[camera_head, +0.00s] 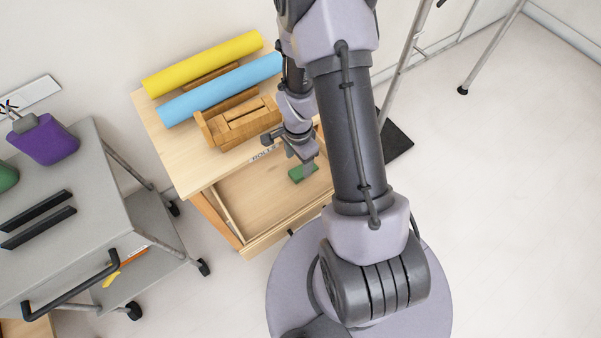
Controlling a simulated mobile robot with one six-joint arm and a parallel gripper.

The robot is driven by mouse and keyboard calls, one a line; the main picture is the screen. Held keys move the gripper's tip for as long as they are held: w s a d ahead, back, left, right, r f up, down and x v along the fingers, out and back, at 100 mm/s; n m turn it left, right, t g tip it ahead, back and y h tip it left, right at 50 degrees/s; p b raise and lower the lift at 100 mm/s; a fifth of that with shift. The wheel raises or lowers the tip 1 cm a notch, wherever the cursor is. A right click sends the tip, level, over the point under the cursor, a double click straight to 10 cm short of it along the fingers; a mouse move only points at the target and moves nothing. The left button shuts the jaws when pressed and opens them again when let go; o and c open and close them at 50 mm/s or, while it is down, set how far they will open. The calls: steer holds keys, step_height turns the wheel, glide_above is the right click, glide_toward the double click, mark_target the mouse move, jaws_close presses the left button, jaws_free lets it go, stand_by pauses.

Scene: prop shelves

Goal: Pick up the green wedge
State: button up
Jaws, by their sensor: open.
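The green wedge (297,174) lies in the open drawer (255,207) of the wooden cabinet, toward the drawer's back right. Only a small green part shows, as my gripper and arm cover some of it. My gripper (308,168) points down at the drawer and is open. Its fingertips overlap the wedge's right side in this view. I cannot tell whether they touch it.
Yellow (203,63) and blue (219,89) rolls lie on the cabinet top beside a wooden block piece (240,122). A grey cart (75,215) stands at the left with a purple item (45,140). Floor at right is largely clear.

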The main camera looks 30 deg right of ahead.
mark_target(298, 172)
step_height(298, 172, down, 6)
steer(key=b, duration=0.3)
steer(key=shift+a+f, duration=0.1)
jaws_close()
